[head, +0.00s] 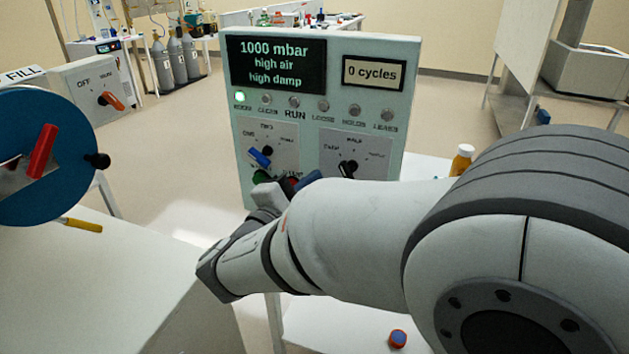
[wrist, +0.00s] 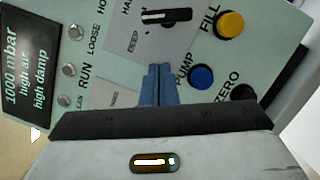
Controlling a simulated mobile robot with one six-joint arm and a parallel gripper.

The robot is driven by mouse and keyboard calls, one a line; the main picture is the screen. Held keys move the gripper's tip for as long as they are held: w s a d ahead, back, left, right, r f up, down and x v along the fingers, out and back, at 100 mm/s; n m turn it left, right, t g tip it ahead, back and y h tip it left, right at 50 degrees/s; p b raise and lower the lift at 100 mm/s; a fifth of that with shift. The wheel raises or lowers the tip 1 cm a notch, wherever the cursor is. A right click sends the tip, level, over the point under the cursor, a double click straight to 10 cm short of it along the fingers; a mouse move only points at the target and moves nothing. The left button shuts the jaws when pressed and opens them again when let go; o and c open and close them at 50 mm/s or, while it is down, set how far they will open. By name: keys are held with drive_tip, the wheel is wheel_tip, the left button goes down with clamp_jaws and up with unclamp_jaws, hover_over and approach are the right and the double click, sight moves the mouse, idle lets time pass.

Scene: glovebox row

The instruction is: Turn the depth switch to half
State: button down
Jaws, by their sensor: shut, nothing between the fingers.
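The depth switch is a black bar knob with a white line, on a grey plate marked DEEP and HA…, on the pale green panel (head: 232,130). In the wrist view the knob (wrist: 167,16) is at the top, its bar lying roughly level; I cannot tell which end is the pointer. In the head view the knob (head: 347,169) is small, just above my forearm. My gripper (wrist: 158,68) is shut and empty, its blue fingers in front of the panel beside the switch plate, apart from the knob. In the head view its fingertips (head: 310,180) are partly hidden by my arm.
The display (head: 277,65) reads 1000 mbar, high air, high damp. A blue-knobbed switch (head: 259,157) is left of the depth switch. Yellow (wrist: 229,24) and blue (wrist: 201,77) buttons are near my fingers. A blue disc (head: 70,185) with a red handle stands at left.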

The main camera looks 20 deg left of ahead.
sight(340, 169)
drive_tip(key=shift+s+d+r, duration=0.15)
drive_tip(key=shift+d+r, duration=0.25)
drive_tip(key=shift+d, duration=0.35)
drive_tip(key=shift+s+d+r, duration=0.15)
drive_tip(key=shift+d+r, duration=0.25)
drive_tip(key=shift+d, duration=0.35)
drive_tip(key=m+b, duration=0.1)
drive_tip(key=b, duration=0.1)
drive_tip(key=m+b, duration=0.2)
drive_tip(key=b, duration=0.1)
drive_tip(key=d+m+g+b, duration=0.1)
drive_tip(key=m+b, duration=0.1)
drive_tip(key=shift+r, duration=0.3)
drive_tip(key=shift+r+m+b, duration=0.3)
drive_tip(key=shift+m+b, duration=0.1)
drive_tip(key=shift+b, duration=0.1)
